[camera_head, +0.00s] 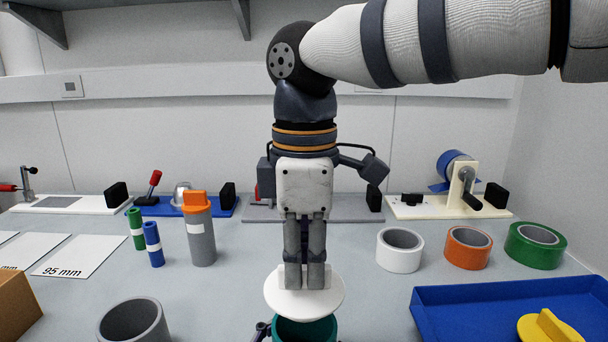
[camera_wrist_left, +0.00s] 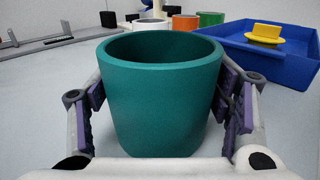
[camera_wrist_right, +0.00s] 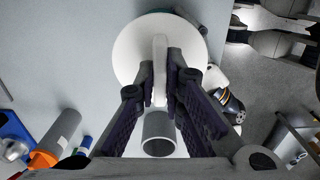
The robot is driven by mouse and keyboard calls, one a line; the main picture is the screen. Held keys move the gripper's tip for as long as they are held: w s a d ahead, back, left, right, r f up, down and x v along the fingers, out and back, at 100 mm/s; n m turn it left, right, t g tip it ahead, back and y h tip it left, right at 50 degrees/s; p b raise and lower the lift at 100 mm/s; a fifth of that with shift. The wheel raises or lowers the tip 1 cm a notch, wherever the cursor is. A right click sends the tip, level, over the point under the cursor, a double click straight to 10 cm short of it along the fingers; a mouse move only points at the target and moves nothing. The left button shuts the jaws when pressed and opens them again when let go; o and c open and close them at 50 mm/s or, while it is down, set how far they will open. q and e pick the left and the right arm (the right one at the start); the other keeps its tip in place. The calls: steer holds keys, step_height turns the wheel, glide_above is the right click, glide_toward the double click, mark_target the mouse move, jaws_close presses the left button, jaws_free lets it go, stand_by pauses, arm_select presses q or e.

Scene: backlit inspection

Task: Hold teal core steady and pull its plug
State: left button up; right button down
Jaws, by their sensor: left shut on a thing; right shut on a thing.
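The teal core (camera_head: 305,330) is at the bottom edge of the head view, largely hidden under the white plug (camera_head: 290,304). In the left wrist view the teal core (camera_wrist_left: 160,105) stands upright with an open, clear rim. My left gripper (camera_wrist_left: 163,108) is shut on it, one padded finger on each side. My right gripper (camera_head: 305,278) points down and is shut on the upright grip of the white plug. The plug's round disc (camera_wrist_right: 128,55) shows in the right wrist view, apart from the core and above it.
A grey core (camera_head: 135,322) stands at front left. White (camera_head: 400,262), orange (camera_head: 467,262) and green (camera_head: 535,258) rings stand right. A blue tray (camera_head: 440,308) holds a yellow plug (camera_head: 548,328). An orange-topped grey cylinder (camera_head: 201,240) stands left. Bench fixtures line the back.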

arm_select(q)
steer(key=shift+s+f, duration=0.1)
steer(key=shift+f, duration=0.3)
arm_select(e)
steer(key=shift+f, duration=0.1)
arm_select(q)
steer(key=o, duration=1.1)
steer(key=shift+c, duration=0.2)
steer(key=o, duration=0.3)
steer(key=shift+r, duration=0.2)
